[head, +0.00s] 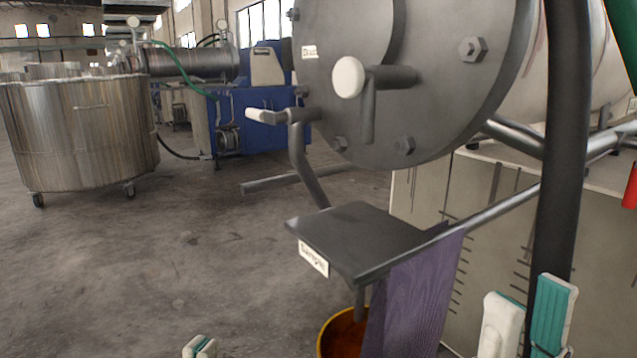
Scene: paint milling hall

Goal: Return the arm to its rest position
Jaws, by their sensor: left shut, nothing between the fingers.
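My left gripper (200,347) shows only as white and teal fingertips at the bottom edge, left of centre. It is shut and empty, over bare floor. My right gripper (528,310) is in the lower right corner, pointing up. Its two white fingers with teal pads stand apart, and I see nothing between them. It is in front of the dark upright post (566,130) and right of the purple cloth (415,300). The rest of both arms is out of view.
A large round mill end (450,90) with handles juts out above a small black shelf (350,238) with a label. A yellow-rimmed bucket (340,335) stands below. A steel vat on wheels (80,135) and a blue machine (255,115) stand behind. Floor at left is clear.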

